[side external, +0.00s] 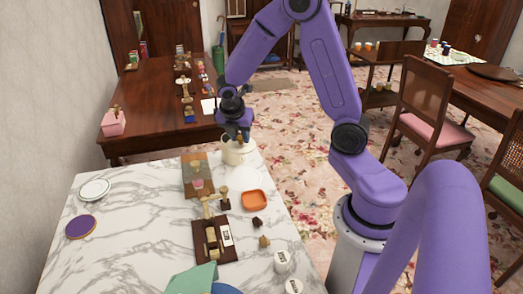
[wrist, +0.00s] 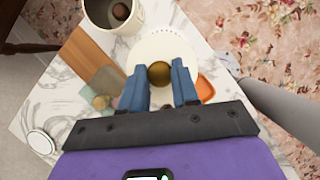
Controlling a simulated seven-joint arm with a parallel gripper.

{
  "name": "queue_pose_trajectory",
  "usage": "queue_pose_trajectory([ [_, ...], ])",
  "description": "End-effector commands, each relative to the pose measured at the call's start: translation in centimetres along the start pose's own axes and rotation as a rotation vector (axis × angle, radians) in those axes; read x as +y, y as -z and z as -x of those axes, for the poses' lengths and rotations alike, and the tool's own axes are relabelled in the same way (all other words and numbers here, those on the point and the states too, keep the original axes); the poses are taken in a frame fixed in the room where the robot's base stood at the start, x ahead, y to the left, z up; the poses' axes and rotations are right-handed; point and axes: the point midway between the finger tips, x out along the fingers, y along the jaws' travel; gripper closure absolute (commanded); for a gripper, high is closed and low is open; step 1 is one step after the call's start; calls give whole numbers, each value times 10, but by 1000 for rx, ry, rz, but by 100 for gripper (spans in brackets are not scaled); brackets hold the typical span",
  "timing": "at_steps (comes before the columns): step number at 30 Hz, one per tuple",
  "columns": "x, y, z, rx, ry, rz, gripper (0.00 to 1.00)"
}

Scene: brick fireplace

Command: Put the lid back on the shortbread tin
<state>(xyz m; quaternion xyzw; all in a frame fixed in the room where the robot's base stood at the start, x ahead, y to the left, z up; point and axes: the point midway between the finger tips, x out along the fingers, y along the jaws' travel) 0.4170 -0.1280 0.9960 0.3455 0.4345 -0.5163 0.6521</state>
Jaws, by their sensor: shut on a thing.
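A cream, round, open-topped container that looks like the shortbread tin (wrist: 88,10) shows at the top of the wrist view, with a brown round thing inside. In the side view the tin (side external: 237,155) stands at the far end of the marble table. My gripper (wrist: 159,88) is shut on a round golden-brown knob, which looks like the lid's knob. A cream disc, apparently the lid (wrist: 165,46), shows just beyond the knob. In the side view my gripper (side external: 239,136) points down and overlaps the tin's top, so the lid's edge and its gap from the tin are unclear.
A wooden board (side external: 192,162) lies left of the tin. An orange dish (side external: 255,200) and small brown pieces lie nearer. A dark tray (side external: 202,244), white cups (side external: 282,261) and a green cloth (side external: 192,280) are at the front.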

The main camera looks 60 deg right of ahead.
Motion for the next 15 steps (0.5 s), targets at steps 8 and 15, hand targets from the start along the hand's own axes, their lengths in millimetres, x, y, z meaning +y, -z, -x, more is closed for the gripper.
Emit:
queue_pose_trajectory([
  [8,54,-73,-17,0,-54,125,99],
  [15,69,-109,-24,1,-78,188,99],
])
